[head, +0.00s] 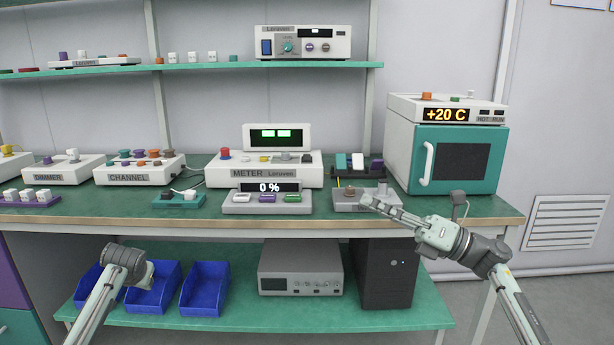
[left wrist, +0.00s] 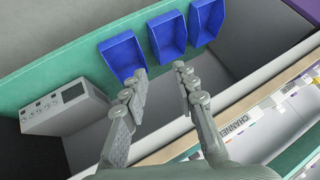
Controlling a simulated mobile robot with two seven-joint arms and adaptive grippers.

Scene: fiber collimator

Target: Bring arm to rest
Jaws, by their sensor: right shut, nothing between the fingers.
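My right gripper (head: 378,204) is shut and empty, at the front of the grey box (head: 350,204) on the table. Its fingers point left, and I cannot tell whether they touch the box. My right arm comes in from the lower right. My left arm comes in from the lower left in the head view, in front of the lower shelf; its fingers do not show there. In the left wrist view my left gripper (left wrist: 160,82) has its two fingers apart with nothing between them. It is over the lower shelf with the blue bins (left wrist: 165,38).
The green table (head: 330,222) carries the meter (head: 262,172), a 0 % display unit (head: 266,199), the channel box (head: 139,174) and an oven (head: 450,150). Below, the shelf (head: 220,315) holds blue bins (head: 204,287), a grey instrument (head: 300,268) and a black computer case (head: 388,275).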

